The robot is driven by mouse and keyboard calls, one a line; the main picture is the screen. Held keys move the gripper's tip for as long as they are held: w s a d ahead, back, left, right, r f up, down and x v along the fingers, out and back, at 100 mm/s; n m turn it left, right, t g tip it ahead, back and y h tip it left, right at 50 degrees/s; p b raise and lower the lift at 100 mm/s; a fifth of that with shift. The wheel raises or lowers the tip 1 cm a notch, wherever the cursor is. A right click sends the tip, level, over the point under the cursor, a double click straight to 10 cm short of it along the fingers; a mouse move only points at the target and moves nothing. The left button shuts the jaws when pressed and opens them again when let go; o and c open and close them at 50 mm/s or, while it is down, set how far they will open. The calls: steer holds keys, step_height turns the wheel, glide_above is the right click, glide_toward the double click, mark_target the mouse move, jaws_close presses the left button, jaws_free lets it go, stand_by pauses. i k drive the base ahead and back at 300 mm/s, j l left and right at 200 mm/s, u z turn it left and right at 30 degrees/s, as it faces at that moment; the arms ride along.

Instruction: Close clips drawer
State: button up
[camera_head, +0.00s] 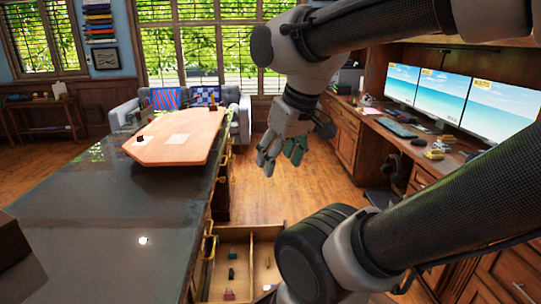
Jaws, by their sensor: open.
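An open drawer (255,236) sticks out low from the right side of the dark-topped island, at the bottom middle of the head view. It has a light wood inside with a divider and a few small items, among them a dark one (231,274) and a reddish one (229,294). I cannot tell whether these are clips. My arm hides the drawer's right part and its front. My gripper (280,155) hangs in the air above and beyond the drawer, fingers pointing down, open and empty. It touches nothing.
The island's dark top (110,215) fills the left, with a wooden board (172,138) on it. Other drawers with brass handles line its side. A desk with several monitors (440,90) stands on the right. Wood floor (270,195) lies free between them. A sofa (125,112) stands behind.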

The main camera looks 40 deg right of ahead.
mark_target(238, 238)
steer(key=k+l, duration=0.15)
steer(key=l, duration=0.25)
steer(key=k+l, duration=0.1)
steer(key=l, duration=0.3)
steer(key=k+l+z, duration=0.1)
steer(key=l, duration=0.35)
steer(key=k+l, duration=0.15)
steer(key=l, duration=0.25)
steer(key=i+j, duration=0.2)
steer(key=i+j+u, duration=0.1)
steer(key=j, duration=0.35)
steer(key=i, duration=0.1)
